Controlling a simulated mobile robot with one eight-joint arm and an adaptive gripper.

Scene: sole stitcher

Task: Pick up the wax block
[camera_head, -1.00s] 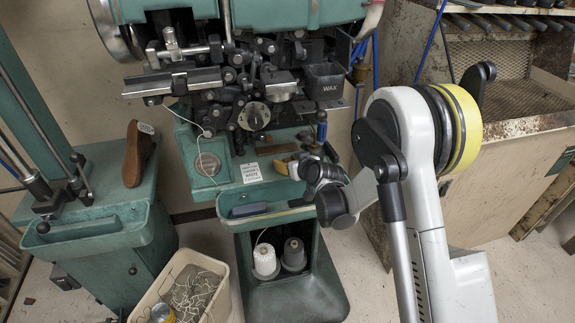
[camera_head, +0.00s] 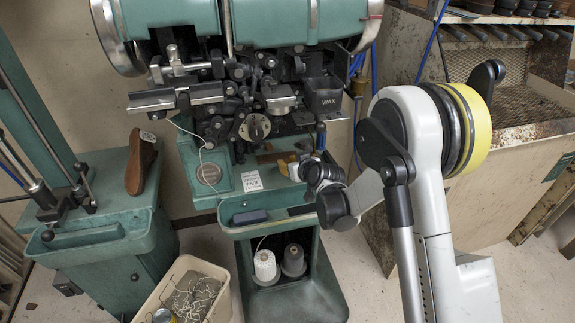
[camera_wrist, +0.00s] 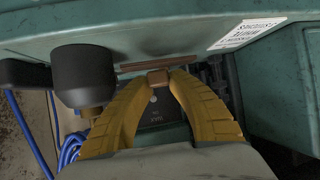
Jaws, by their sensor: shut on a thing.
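The wax block (camera_wrist: 158,78) shows in the wrist view as a small brown block between the tips of my gripper's two yellow fingers. My gripper (camera_wrist: 158,84) is shut on it. In the head view my gripper (camera_head: 284,166) is small and partly hidden by its own wrist, in front of the green machine's lower deck. The block cannot be made out clearly there. A longer brown strip (camera_wrist: 166,65) lies just beyond the block in the wrist view.
The green stitcher (camera_head: 270,25) stands behind, with a black WAX cup (camera_head: 324,101) above my gripper. A dark blue piece (camera_head: 249,216) lies in the tray below. A beige bin (camera_head: 185,265) and thread spools (camera_head: 265,265) are low.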

